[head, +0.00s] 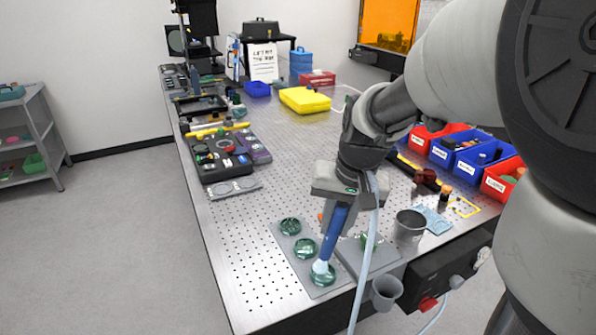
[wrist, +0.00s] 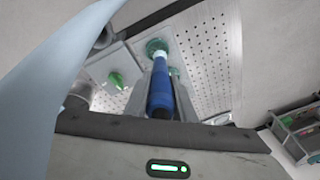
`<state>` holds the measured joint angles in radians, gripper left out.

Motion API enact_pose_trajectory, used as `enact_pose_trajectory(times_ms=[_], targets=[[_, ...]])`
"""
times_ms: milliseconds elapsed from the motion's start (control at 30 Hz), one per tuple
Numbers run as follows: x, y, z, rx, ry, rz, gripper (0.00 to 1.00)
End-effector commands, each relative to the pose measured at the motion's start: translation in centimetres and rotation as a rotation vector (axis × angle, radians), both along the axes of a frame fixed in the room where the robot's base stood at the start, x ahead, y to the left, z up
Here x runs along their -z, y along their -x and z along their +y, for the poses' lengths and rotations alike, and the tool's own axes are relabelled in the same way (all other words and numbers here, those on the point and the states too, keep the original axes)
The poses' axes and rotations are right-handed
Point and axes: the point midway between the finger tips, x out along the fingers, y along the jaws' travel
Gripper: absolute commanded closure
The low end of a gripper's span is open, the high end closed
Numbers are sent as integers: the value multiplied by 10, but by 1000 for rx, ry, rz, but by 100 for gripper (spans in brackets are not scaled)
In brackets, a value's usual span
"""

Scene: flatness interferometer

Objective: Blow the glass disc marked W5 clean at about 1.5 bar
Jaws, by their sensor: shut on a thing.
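My gripper (head: 338,200) is shut on a blue pen-like blower (head: 336,232), which points down with its pale tip at the front of the bench. The blower also shows in the wrist view (wrist: 161,92). Three green-tinted glass discs lie in a row on a grey plate (head: 284,257): the back disc (head: 290,226), the middle disc (head: 304,249) and the front disc (head: 322,277). The blower's tip is over or at the front disc, which the wrist view also shows (wrist: 156,46); I cannot tell if they touch. No W5 mark is readable.
A pale hose (head: 371,240) hangs beside the gripper. A grey cup (head: 409,225) stands right of a plate with a green item (head: 367,242). A black box with a red knob (head: 429,303) and a grey holder (head: 387,291) sit on the front edge.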

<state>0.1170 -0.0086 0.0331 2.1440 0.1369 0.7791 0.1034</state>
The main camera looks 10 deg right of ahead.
Motion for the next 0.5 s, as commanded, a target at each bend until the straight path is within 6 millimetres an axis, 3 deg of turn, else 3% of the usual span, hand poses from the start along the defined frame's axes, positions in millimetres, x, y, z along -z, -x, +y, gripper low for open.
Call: enact_pose_trajectory(times_ms=[33, 500], targets=[[-10, 0, 0, 0, 1, -2, 100], [-57, 0, 0, -1, 0, -1, 100]])
